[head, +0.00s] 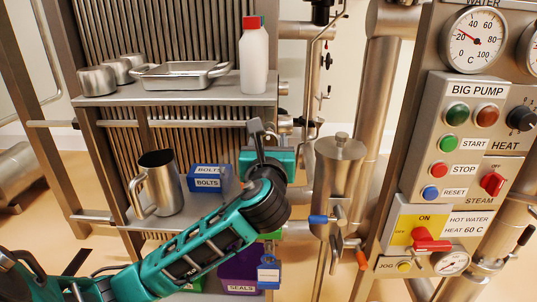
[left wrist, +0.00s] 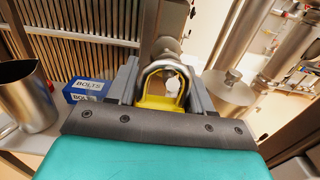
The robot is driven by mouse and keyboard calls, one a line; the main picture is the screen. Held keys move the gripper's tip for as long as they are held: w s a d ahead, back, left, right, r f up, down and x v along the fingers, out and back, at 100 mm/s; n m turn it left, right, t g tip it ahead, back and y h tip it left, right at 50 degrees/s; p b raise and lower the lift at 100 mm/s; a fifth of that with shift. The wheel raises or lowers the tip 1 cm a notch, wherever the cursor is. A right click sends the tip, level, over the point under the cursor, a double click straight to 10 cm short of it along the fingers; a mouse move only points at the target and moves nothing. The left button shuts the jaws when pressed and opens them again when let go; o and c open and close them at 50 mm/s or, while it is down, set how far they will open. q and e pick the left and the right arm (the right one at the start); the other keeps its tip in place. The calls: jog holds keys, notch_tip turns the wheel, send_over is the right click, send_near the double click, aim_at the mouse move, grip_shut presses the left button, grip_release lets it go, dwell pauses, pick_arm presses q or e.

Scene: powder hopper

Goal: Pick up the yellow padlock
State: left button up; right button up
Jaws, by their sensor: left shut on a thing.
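The yellow padlock (left wrist: 160,100) shows in the left wrist view, with its grey metal shackle arching up between the fingers. My left gripper (left wrist: 163,92) is shut on it, one grey finger on each side. In the head view my left gripper (head: 258,138) is up beside the right end of the shelves, near the blue bolts box. The padlock cannot be made out there; the gripper seems to hide it. My right gripper is in neither view.
A metal jug (head: 160,182) and a blue bolts box (head: 207,178) stand on the middle shelf. A white bottle (head: 254,60) and tray (head: 180,76) are above. A blue padlock (head: 268,272) is by the purple seals bin (head: 238,268). A control panel (head: 462,150) stands right.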

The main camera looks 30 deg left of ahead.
pick_arm(q)
jog(key=shift+r, duration=0.1)
jog(key=r+p+v, duration=0.1)
jog(key=p+v, duration=0.3)
jog(key=v, duration=1.4)
jog(key=shift+r, duration=0.35)
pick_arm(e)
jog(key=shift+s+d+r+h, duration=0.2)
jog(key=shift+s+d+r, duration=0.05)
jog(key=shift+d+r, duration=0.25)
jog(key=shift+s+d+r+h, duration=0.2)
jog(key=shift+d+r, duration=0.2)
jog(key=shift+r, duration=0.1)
